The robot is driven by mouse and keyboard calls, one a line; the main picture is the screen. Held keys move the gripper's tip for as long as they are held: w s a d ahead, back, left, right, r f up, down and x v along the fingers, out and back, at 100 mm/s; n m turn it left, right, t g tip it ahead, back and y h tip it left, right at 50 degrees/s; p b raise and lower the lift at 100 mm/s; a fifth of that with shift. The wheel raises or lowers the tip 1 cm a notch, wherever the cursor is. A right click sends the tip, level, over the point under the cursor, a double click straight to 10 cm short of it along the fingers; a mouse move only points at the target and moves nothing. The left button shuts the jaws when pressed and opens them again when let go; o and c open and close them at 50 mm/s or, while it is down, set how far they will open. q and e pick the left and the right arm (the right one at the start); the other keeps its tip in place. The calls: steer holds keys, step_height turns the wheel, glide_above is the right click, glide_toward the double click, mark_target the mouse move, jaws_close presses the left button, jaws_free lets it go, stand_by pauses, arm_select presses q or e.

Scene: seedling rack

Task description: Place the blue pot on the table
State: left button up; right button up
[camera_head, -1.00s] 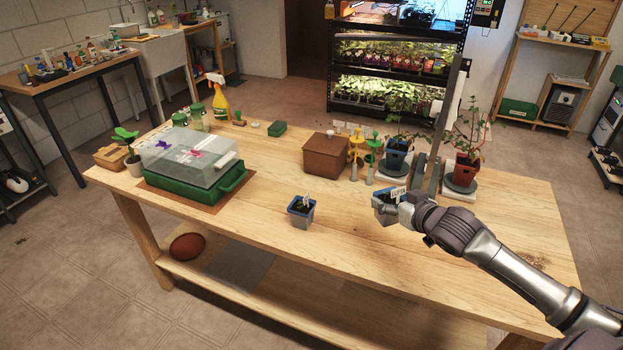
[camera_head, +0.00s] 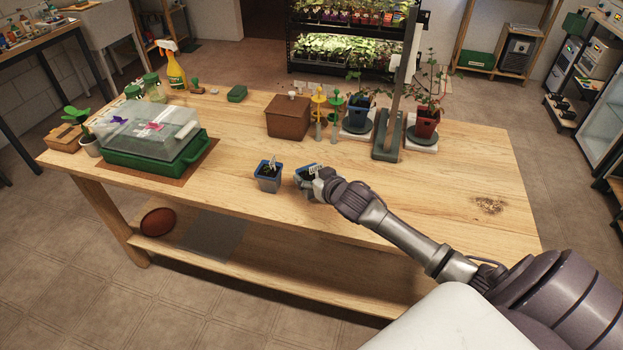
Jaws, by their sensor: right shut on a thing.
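My right gripper (camera_head: 316,186) is shut on a small blue pot (camera_head: 302,183) with dark soil and a white label. It holds the pot over the front middle part of the wooden table (camera_head: 400,213). My gripper hides part of this pot, and I cannot tell whether its base touches the tabletop. A second small blue pot (camera_head: 268,185) with a seedling and a white label stands upright on the table, just left of the held one, with a narrow gap between them. My left gripper is not in view.
A brown box (camera_head: 288,122) and yellow and green tools stand behind. A plant in a blue pot (camera_head: 357,110) and one in a red pot (camera_head: 426,128) stand at the back right. A green propagator tray (camera_head: 150,168) is on the left.

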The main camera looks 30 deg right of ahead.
steer(key=shift+f, duration=0.75)
steer(key=o, duration=1.2)
steer(key=shift+f, duration=0.1)
steer(key=v, duration=1.2)
steer(key=shift+s, duration=0.1)
